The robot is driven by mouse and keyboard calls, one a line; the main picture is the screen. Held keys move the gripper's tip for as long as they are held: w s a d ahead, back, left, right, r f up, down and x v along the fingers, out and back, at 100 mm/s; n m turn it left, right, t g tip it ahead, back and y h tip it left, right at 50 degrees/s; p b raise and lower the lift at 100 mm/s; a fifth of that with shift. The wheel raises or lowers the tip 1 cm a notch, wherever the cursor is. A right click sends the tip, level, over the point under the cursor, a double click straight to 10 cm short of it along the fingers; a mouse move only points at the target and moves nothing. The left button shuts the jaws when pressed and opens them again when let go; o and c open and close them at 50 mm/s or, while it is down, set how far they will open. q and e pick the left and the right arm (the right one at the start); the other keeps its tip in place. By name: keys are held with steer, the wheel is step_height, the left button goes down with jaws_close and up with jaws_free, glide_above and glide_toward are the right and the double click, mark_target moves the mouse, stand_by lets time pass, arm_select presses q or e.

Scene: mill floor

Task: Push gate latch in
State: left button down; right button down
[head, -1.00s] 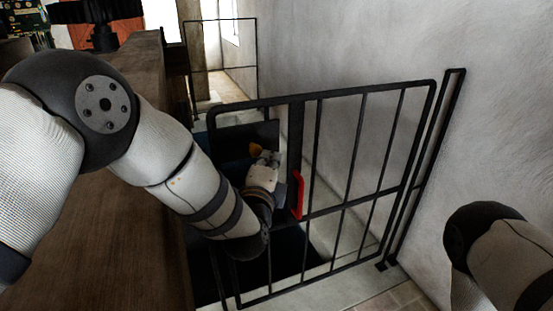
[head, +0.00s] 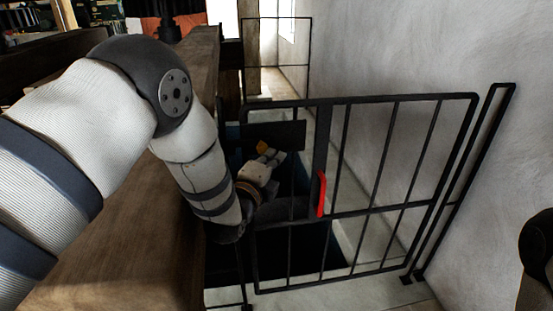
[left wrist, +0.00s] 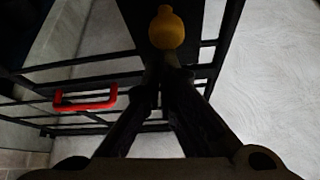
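The gate (head: 400,99) is a black barred frame that looks closed across the passage. A yellow knob (head: 263,146), apparently the latch, shows at a dark plate (head: 286,132) on its left part; the left wrist view shows the knob (left wrist: 167,28) too. A red handle (head: 321,195) is on an upright; it also shows in the left wrist view (left wrist: 85,99). My left gripper (head: 268,155) is beside the knob. Its fingertips (left wrist: 168,72) are together, empty, just short of or touching the knob; I cannot tell which. My right gripper is out of view.
A wooden beam (head: 120,265) runs along the left under my left arm. A pale wall (head: 420,50) stands close on the right, with a black post (head: 462,185) beside it. Pale floor (head: 375,295) lies in front of the gate.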

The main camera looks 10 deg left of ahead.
arm_select(q)
step_height(320, 180, up, 10)
stand_by(0.4)
